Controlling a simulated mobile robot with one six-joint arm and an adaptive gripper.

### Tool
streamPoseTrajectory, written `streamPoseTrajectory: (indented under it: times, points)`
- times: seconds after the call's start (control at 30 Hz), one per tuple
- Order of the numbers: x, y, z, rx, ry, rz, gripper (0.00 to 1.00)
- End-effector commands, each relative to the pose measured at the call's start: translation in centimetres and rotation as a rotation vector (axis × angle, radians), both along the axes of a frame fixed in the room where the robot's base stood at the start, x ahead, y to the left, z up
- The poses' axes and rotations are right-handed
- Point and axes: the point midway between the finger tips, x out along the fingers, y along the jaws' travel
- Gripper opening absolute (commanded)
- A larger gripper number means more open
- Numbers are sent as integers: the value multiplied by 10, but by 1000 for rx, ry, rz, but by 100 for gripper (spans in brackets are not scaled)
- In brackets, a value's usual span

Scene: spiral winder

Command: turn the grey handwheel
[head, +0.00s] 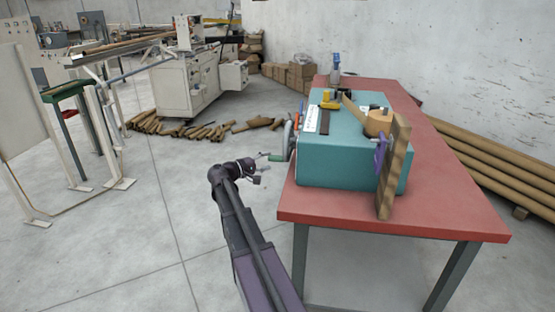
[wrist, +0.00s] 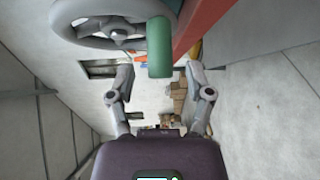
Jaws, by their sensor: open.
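The grey handwheel (head: 286,139) is on the left side of the teal machine (head: 340,157), which stands on the red table. In the wrist view the wheel's rim and hub (wrist: 118,31) show at the top, partly cut off by the picture's edge. Its green handle (wrist: 159,47) hangs down from the rim and also shows in the head view (head: 278,157). My gripper (wrist: 160,73) is open, with one finger on each side of the handle's lower end. It also shows in the head view (head: 262,167).
The red table (head: 450,190) lies to the right of my gripper. A wooden board (head: 394,165) and a purple part (head: 381,153) are at the machine's near right.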

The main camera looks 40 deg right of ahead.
Motion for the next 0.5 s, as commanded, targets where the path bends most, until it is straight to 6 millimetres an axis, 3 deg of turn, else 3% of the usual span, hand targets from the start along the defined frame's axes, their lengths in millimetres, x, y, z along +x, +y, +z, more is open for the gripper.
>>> streamPoseTrajectory:
  times: [0.2, 0.5]
  points:
    - [-2, -31, -2, 0, 0, 0, 67]
    - [-3, -51, -2, 0, 0, 1, 67]
